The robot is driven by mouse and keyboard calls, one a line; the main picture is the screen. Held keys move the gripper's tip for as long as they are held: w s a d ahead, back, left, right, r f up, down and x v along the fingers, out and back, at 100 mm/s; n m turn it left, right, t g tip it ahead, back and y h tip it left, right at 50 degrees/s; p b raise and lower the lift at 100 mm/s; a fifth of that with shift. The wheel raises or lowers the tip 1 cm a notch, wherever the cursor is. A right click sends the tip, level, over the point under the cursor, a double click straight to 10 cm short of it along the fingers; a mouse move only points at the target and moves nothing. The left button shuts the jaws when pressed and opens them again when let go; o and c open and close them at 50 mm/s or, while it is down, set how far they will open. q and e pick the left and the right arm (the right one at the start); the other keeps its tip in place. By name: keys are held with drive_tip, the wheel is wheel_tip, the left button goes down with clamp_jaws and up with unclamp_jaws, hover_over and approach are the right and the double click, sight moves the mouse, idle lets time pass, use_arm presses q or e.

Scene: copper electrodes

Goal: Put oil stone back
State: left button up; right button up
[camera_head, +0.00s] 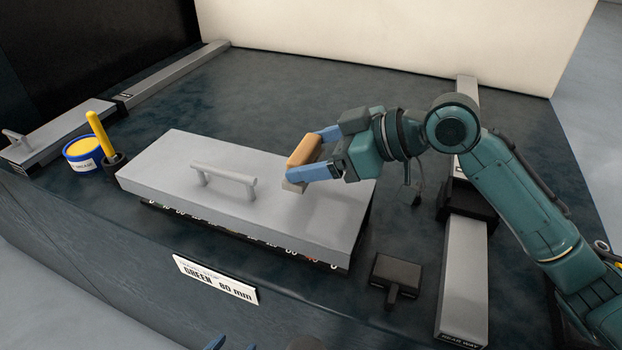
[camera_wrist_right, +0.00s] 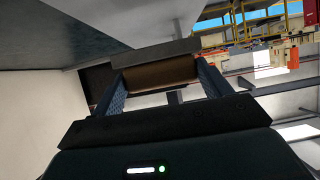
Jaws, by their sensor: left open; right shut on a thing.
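The oil stone (camera_head: 304,150), a block with a tan upper part and a grey lower part, is held between the blue fingers of my right gripper (camera_head: 306,156). It is over the right part of a long grey lid with a handle (camera_head: 150,168). I cannot tell whether its underside touches the lid. In the right wrist view the tan part of the stone (camera_wrist_right: 160,73) spans between the two fingers (camera_wrist_right: 158,80). Only a small blue piece of my left gripper (camera_head: 215,343) shows at the bottom edge; it is open and mostly hidden.
A blue-and-yellow tin (camera_head: 83,155) and a yellow-handled tool in a dark cup (camera_head: 100,135) stand at the left. A dark block with a stub (camera_head: 396,272) lies right of the lid, before a grey rail (camera_head: 465,275). A label plate (camera_head: 215,279) is on the front.

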drive_tip(key=shift+f, duration=2.5)
drive_tip(key=shift+f, duration=0.1)
drive_tip(key=o, duration=1.1)
drive_tip(key=shift+f, duration=0.1)
drive_tip(key=shift+r, duration=0.25)
drive_tip(key=shift+b+v, duration=0.7)
drive_tip(key=shift+v, duration=5.25)
